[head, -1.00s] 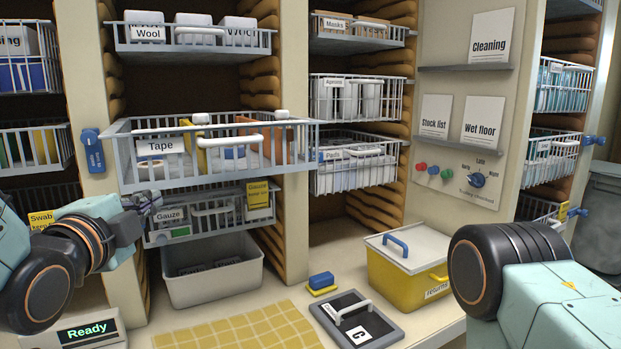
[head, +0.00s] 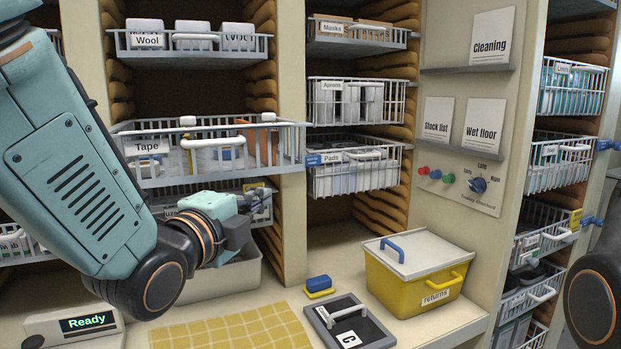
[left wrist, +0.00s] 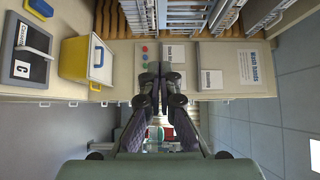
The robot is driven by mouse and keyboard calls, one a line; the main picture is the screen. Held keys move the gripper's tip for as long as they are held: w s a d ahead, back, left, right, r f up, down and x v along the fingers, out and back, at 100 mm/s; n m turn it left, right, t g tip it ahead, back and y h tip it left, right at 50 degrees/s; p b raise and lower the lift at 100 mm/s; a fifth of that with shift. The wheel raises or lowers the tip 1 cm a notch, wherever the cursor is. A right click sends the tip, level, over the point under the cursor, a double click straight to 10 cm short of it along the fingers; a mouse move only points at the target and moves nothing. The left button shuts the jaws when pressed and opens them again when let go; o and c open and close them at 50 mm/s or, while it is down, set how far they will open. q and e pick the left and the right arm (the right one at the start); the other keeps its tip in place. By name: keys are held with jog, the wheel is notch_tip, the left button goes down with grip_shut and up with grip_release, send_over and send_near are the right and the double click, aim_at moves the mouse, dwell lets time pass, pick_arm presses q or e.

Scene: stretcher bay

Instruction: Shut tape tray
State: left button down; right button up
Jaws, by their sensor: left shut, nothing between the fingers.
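The tape tray (head: 215,178) is a grey wire basket labelled Tape in the left bay of the head view. It sticks out past the wool tray above it, so it stands partly open. It holds white and yellow items. My left gripper (head: 240,228) is below the tape tray's front, in front of the gauze tray, and looks apart from the tape tray. In the left wrist view its fingers (left wrist: 160,75) are together and empty. My left arm hides the area left of the tape tray. My right gripper is out of view.
The wool tray (head: 190,42) is above and the gauze tray (head: 262,208) below.

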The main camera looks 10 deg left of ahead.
pick_arm(q)
jog(key=w+a+p, duration=0.1)
jog(key=w+p, duration=0.3)
jog(key=w, duration=0.9)
jog(key=shift+w+a+f, duration=0.15)
jog(key=shift+w, duration=0.15)
